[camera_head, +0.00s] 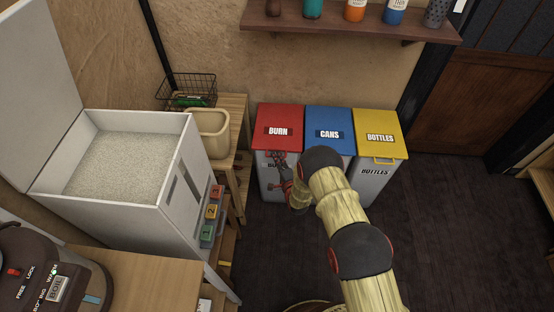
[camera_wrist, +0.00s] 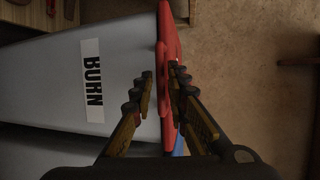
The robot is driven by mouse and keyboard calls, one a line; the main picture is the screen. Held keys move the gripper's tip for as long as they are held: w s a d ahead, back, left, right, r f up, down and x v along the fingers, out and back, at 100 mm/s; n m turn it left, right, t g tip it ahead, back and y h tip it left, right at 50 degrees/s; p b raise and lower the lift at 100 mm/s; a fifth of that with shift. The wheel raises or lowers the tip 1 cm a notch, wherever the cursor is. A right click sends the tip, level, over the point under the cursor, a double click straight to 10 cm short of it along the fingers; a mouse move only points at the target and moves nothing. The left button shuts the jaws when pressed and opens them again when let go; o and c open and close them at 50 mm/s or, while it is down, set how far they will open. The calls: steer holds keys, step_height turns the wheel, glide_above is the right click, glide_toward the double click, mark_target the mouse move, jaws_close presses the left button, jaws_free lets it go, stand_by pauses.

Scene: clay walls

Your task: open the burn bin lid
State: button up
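The burn bin (camera_head: 268,180) stands against the wall, at the left of a row of bins. Its red lid (camera_head: 280,115) lies flat and closed in the head view. My gripper (camera_head: 279,158) is at the lid's front edge, and my arm covers part of the bin's front. In the wrist view the bin (camera_wrist: 60,75) appears turned on its side, with its label readable. The lid's red front edge (camera_wrist: 166,28) runs between the two fingers of my gripper (camera_wrist: 161,75). The fingers are parted, with a narrow gap beside the left one. Contact at the right finger cannot be made out.
The cans bin (camera_head: 330,120) with a blue lid and the bottles bin (camera_head: 376,125) with a yellow lid stand to the right. A wooden stand (camera_head: 238,130) is on the left. A shelf (camera_head: 350,27) hangs above. The dark floor (camera_head: 450,200) at right is clear.

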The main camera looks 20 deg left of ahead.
jaws_close()
stand_by(0.5)
